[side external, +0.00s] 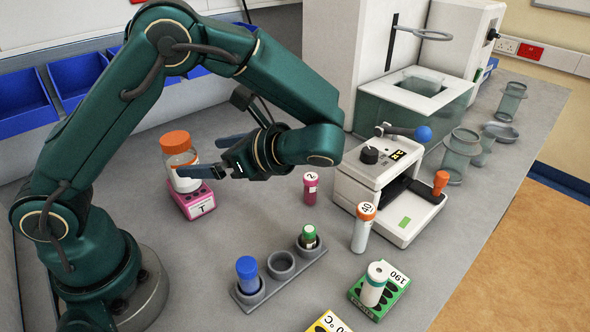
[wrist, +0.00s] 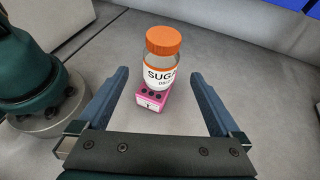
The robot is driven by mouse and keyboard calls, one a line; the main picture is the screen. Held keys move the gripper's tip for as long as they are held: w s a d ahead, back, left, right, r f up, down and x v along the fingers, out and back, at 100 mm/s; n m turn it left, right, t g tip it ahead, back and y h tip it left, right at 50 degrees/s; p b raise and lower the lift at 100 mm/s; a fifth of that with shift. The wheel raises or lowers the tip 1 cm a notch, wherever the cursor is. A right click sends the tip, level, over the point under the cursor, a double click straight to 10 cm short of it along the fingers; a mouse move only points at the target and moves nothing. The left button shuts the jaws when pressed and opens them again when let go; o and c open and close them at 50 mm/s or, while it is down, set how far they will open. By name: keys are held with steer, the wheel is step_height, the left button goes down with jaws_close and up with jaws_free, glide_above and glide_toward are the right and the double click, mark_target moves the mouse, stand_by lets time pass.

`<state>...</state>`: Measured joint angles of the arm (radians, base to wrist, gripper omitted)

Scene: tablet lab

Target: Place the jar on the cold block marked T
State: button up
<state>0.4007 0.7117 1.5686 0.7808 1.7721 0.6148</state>
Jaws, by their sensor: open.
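The jar (side external: 181,160) is clear with an orange lid and a white label. It stands upright on the pink cold block (side external: 196,203), whose front label reads T. In the wrist view the jar (wrist: 163,62) shows a label starting "SUGA", and the pink block (wrist: 152,100) is under it. My gripper (side external: 221,155) is open and empty, close to the jar on its right in the side view. In the wrist view its two fingers (wrist: 168,98) are spread wide, with the jar beyond and between them, touching neither finger as far as I can see.
A grey rack (side external: 282,265) with a blue-capped and a green-capped tube stands at the front. A pink tube (side external: 311,187), an orange-capped tube (side external: 363,228), a green box (side external: 397,283) and a white instrument (side external: 385,190) stand to the right. Blue bins (side external: 77,78) line the back.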

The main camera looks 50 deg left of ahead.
steer(key=s+d+r+n+t+h, duration=0.4)
steer(key=d+n+t+h, duration=0.4)
steer(key=n+h, duration=0.4)
steer(key=shift+s+n+t+h, duration=0.4)
steer(key=shift+s+n+t, duration=0.3)
steer(key=shift+n+t, duration=0.3)
